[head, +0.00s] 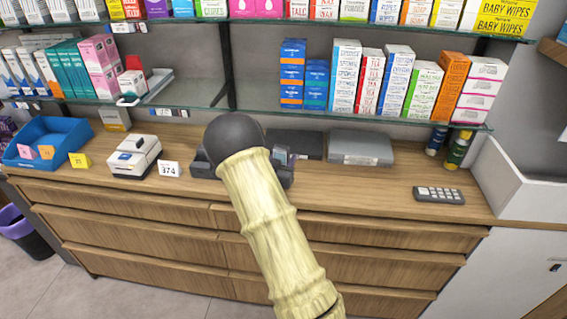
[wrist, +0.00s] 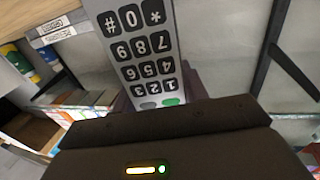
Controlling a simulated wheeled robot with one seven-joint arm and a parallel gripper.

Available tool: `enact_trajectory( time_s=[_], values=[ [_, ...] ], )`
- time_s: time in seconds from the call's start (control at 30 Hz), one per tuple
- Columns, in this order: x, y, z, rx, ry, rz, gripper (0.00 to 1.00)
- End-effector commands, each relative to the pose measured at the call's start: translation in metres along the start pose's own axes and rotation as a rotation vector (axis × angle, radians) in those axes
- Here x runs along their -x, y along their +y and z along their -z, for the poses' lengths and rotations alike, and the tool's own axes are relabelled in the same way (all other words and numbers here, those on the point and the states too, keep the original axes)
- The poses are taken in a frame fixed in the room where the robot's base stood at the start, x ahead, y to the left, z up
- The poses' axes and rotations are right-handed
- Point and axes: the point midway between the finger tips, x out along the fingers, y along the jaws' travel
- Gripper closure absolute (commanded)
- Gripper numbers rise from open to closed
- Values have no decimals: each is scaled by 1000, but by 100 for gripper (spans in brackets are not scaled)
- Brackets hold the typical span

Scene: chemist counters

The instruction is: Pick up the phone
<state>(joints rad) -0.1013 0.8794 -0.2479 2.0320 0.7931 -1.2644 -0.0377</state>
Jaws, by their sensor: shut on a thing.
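The phone (wrist: 140,45) is a light grey handset with black number keys, close up in the wrist view. It stretches away from my gripper (wrist: 156,92), whose dark fingers sit on both sides of its lower end and are shut on it. A green button shows near the gripper. In the head view my arm covers most of the gripper and phone. Dark parts (head: 283,167) show beside the arm at the back of the counter; I cannot tell which are gripper and which are phone or its base.
The wooden counter (head: 350,200) has a grey keypad device (head: 438,195) at right, flat grey boxes (head: 360,148) at the back, a white card machine (head: 133,158) and a blue tray (head: 45,140) at left. Glass shelves (head: 380,116) with boxes hang above. The counter's right front is mostly clear.

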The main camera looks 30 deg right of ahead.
Motion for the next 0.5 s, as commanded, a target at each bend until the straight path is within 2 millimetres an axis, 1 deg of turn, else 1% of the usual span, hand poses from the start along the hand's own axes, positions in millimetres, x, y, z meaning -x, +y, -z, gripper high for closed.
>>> enact_trajectory(
  time_s=[0.33, 0.5],
  values=[
    [0, 0, 60, -6, 4, 0, 82],
    [0, 0, 83, -4, 2, 0, 82]
  ],
)
